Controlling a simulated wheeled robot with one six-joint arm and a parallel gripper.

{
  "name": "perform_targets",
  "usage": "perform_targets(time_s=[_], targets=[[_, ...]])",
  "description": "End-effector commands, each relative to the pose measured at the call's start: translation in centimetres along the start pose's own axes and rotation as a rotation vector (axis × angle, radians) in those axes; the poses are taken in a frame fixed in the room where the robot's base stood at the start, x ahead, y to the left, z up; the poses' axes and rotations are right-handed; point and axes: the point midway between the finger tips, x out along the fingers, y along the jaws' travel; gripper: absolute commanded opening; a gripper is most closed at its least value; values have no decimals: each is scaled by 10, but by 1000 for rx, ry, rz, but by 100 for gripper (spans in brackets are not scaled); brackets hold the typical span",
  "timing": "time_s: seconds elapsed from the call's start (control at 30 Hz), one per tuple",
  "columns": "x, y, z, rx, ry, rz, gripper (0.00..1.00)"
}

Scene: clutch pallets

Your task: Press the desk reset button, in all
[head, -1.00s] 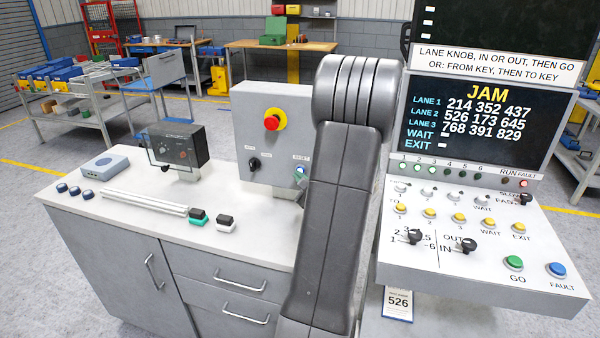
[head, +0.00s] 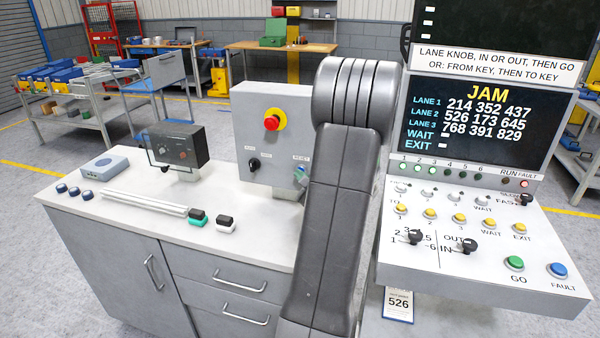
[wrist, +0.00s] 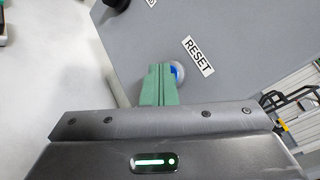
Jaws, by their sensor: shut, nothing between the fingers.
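The desk reset button is a blue button (wrist: 175,73) in a pale round collar, on the grey control box (head: 262,110) beside a RESET label (wrist: 198,56). In the head view the button (head: 301,172) is small and partly covered. My gripper (wrist: 160,68) has its two green fingers closed together with nothing between them. Their tips are at the button and overlap its left part in the wrist view. I cannot tell whether they touch it or press it in. In the head view my arm hides most of the gripper.
A red emergency button (head: 271,123) on a yellow disc and a black knob (head: 254,163) share the box. A sloped console (head: 480,215) with knobs and buttons stands at right, under a screen (head: 480,120) reading JAM. A small dark-framed device (head: 180,148) stands on the desk.

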Motion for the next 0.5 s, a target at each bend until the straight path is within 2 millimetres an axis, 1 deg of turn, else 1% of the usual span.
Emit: perform_targets(time_s=[0.3,0.5], targets=[[0,0,0,0,0,-1,0],[-6,6,3,0,0,-1,0]])
